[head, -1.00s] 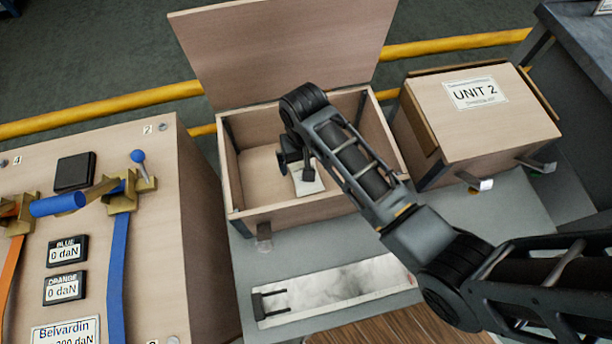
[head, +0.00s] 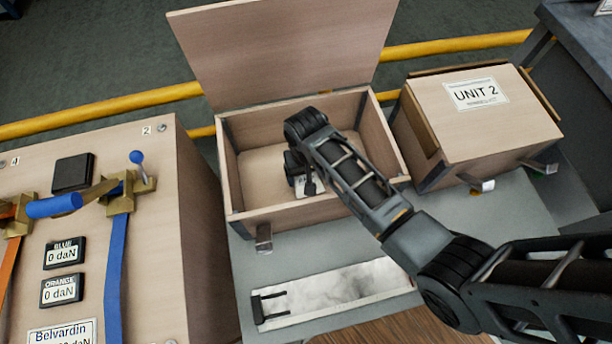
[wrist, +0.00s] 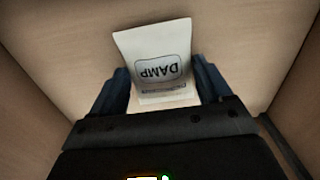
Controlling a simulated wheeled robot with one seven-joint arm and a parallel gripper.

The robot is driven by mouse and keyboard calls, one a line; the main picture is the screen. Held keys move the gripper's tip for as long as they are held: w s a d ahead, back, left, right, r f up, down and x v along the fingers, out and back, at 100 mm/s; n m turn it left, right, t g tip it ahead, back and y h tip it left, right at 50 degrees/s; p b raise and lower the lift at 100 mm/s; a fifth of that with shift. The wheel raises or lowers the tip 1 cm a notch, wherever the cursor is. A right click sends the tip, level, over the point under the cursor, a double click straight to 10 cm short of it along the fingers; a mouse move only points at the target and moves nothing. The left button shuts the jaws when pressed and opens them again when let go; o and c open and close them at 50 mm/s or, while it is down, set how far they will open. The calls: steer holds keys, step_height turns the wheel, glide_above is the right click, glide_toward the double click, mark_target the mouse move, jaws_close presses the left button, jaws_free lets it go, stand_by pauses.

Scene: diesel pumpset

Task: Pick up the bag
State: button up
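The bag (wrist: 160,62) is pale with a label reading DAMP, upside down in the wrist view. It is in the open wooden box (head: 290,216); in the head view only a small pale part of the bag (head: 299,187) shows beside my gripper. My gripper (wrist: 160,88) is down inside the box, its two dark fingers apart, one on each side of the bag's lower part. I cannot tell whether the fingers touch the bag. The bag's lower end is partly hidden by the gripper body.
The box's raised lid (head: 280,55) stands behind, and its walls surround my gripper. A closed box marked UNIT 2 (head: 485,125) is at the right. A panel with blue and orange straps (head: 150,230) is at the left. A grey marbled strip (head: 335,293) lies in front.

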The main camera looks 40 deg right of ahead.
steer(key=c, duration=0.6)
steer(key=shift+c, duration=0.2)
